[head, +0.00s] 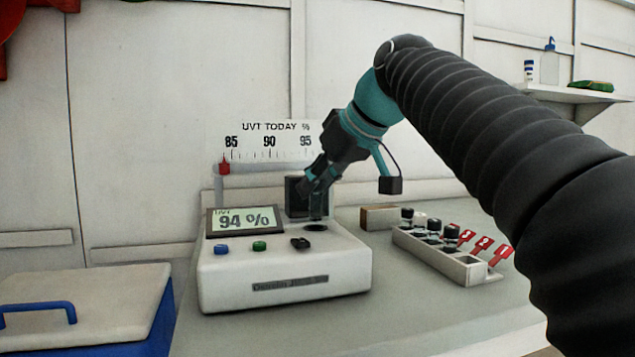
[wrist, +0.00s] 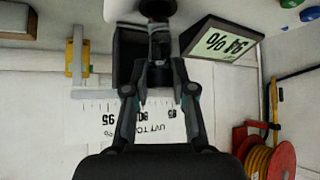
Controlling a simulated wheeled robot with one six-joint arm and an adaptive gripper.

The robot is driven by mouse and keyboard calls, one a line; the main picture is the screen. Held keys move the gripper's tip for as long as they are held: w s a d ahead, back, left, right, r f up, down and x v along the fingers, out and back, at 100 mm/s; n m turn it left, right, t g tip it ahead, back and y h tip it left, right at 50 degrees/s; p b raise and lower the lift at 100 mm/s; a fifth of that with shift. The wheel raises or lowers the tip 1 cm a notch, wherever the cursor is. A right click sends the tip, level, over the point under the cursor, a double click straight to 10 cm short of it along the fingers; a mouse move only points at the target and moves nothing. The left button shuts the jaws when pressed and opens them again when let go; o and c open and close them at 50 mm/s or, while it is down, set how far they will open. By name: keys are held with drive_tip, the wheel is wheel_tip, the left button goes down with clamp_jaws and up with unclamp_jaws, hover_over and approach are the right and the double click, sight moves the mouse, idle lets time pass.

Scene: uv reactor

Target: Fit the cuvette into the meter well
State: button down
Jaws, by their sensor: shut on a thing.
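The meter (head: 285,272) is a white box with a tilted screen reading "UVT 94 %". My gripper (head: 318,187) points down above the well, shut on the dark cuvette (head: 316,208). The cuvette looks upright, in line with the well, its lower end at or just over the opening; I cannot tell whether it has entered. In the wrist view, the fingers (wrist: 161,68) close on the cuvette (wrist: 160,42), with the dark well (wrist: 158,9) beyond it.
A black upright block (head: 296,196) stands just behind the well. A white rack (head: 440,256) with black-capped vials and red numbered tags stands to the right. A UVT scale (head: 268,142) is behind.

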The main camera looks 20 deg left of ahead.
sight(321, 210)
drive_tip(key=shift+f+b, duration=2.1)
drive_tip(key=shift+f, duration=0.55)
drive_tip(key=c, duration=0.9)
unclamp_jaws()
drive_tip(key=shift+r, duration=0.1)
drive_tip(key=v, duration=1.2)
